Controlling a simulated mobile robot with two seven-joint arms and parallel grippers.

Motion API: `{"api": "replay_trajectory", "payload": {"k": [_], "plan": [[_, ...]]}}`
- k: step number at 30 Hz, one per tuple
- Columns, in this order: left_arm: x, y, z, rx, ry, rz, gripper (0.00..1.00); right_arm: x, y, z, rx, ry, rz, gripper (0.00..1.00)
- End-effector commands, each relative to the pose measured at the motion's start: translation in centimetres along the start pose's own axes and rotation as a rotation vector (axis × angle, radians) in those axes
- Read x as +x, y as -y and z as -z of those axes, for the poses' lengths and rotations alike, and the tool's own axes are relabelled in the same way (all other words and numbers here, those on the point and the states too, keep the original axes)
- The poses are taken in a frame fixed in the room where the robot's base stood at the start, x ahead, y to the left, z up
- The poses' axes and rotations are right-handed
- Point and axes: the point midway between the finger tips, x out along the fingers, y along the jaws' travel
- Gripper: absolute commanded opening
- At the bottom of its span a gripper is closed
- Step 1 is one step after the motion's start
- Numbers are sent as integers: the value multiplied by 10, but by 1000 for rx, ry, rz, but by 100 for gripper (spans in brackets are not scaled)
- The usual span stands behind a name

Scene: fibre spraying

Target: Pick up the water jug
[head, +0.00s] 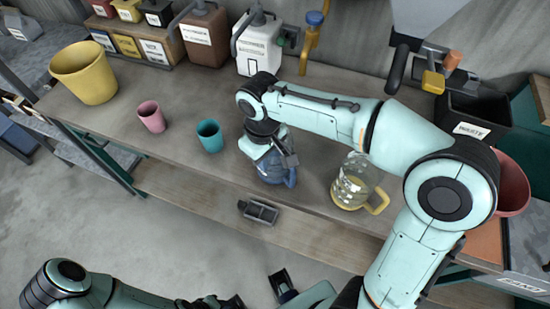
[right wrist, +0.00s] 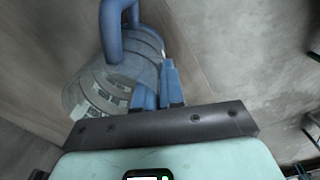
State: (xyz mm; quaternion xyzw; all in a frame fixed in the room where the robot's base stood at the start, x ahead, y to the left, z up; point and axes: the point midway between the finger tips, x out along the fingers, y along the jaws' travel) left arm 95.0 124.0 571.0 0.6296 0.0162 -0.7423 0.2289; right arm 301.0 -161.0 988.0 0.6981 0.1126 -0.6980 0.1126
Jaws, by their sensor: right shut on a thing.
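The blue water jug (head: 271,167) is near the front of the workbench, between the teal cup and a clear jug. My right gripper (head: 284,150) is at it from above, and the arm hides its top. In the right wrist view the jug (right wrist: 90,92) shows measuring marks and a thick blue handle (right wrist: 112,35). The right fingers (right wrist: 158,88) are close together against the jug's side, shut on it; the exact grip spot is hard to see. I cannot tell whether its base touches the bench. Parts of my left arm show at the bottom edge; its jaws are unclear.
A clear jug with a yellow handle (head: 352,187) stands just right, under my arm. A teal cup (head: 210,135), pink cup (head: 151,116) and yellow bucket (head: 84,72) stand left. A dark metal piece (head: 259,212) is in front. Containers line the back; a waste bin (head: 474,121) is right.

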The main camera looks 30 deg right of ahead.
Motion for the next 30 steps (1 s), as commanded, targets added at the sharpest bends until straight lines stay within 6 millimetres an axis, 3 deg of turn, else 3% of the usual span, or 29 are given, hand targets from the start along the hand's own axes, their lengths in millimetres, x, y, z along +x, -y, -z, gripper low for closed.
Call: {"api": "replay_trajectory", "payload": {"k": [8, 14, 24, 30], "plan": [[-1, 0, 0, 0, 0, 0, 43, -6, 0, 0, 0, -2, 0, 0], [-7, -3, 1, 1, -3, -1, 43, -33, 0, 1, 0, -5, 1, 0], [-32, -14, 7, 5, -15, -5, 43, -130, 0, 2, -1, -7, 0, 0], [-46, -20, 11, 8, -23, -8, 43, -176, 0, 1, -2, -5, 0, 0]]}}
